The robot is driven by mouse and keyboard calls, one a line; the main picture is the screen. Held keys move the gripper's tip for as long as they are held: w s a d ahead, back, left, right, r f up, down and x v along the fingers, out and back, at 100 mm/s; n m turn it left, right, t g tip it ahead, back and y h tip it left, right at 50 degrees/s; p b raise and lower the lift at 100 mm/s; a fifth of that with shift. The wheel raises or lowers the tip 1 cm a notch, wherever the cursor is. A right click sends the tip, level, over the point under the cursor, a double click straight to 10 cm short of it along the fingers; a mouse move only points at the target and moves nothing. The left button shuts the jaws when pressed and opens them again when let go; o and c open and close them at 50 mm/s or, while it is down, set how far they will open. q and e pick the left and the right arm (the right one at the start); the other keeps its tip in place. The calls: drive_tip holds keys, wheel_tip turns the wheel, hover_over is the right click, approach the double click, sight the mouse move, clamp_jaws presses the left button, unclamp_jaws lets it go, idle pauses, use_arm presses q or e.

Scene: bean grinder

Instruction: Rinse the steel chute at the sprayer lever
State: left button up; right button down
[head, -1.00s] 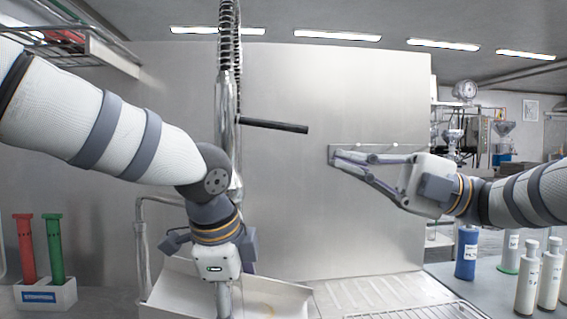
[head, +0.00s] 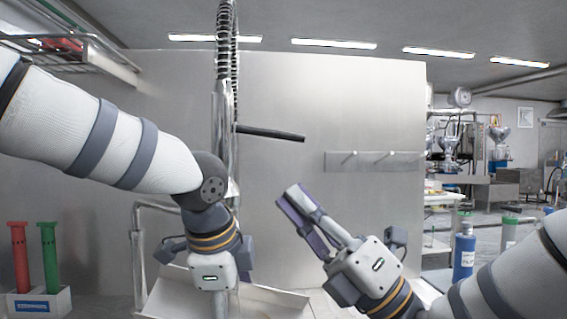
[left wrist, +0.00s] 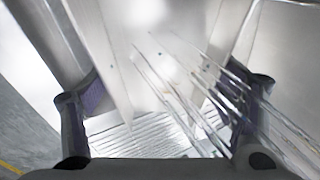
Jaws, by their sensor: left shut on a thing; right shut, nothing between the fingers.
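My left gripper (head: 214,290) points down over the sink (head: 275,298); its fingers are hidden behind its own body in the head view. The left wrist view shows its two fingers (left wrist: 160,108) apart, with the steel chute (left wrist: 103,50) between them. Thin bright streaks, like water, cross in front of the right finger. The black sprayer lever (head: 270,132) sticks out to the right from the steel pipe (head: 222,130), above the left gripper. My right gripper (head: 289,197) is shut and empty, pointing up and left, below the lever's free end.
A steel splash wall (head: 310,95) stands behind, with a peg rail (head: 375,161) on it. Red (head: 19,256) and green (head: 49,256) tubes stand in a white holder (head: 38,303) at left. A blue bottle (head: 464,252) stands at right. A wire shelf (head: 95,50) is at upper left.

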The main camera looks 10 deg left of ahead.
drive_tip(key=shift+w+a+r, duration=0.45)
drive_tip(key=shift+w+r, duration=0.05)
drive_tip(key=shift+r, duration=0.5)
drive_tip(key=shift+w+a+r, duration=0.5)
drive_tip(key=shift+r, duration=0.5)
drive_tip(key=shift+w+a+r, duration=0.45)
drive_tip(key=shift+w+r, duration=0.05)
drive_tip(key=shift+r, duration=0.5)
use_arm(q)
drive_tip(key=shift+r, duration=0.1)
use_arm(e)
drive_tip(key=shift+w+d+r+n+g, duration=0.2)
drive_tip(key=shift+r+n+g, duration=0.15)
drive_tip(key=shift+r, duration=0.25)
drive_tip(key=shift+w+d+r+n+g, duration=0.15)
drive_tip(key=shift+r+n+g, duration=0.1)
drive_tip(key=shift+r+g, duration=0.3)
drive_tip(key=shift+s+r, duration=0.1)
drive_tip(key=shift+s, duration=0.05)
approach(258, 131)
drive_tip(key=s+v, duration=0.1)
drive_tip(key=v, duration=0.7)
drive_tip(key=shift+s+a+h, duration=0.15)
drive_tip(key=shift+s+h, duration=0.05)
drive_tip(key=shift+h, duration=0.1)
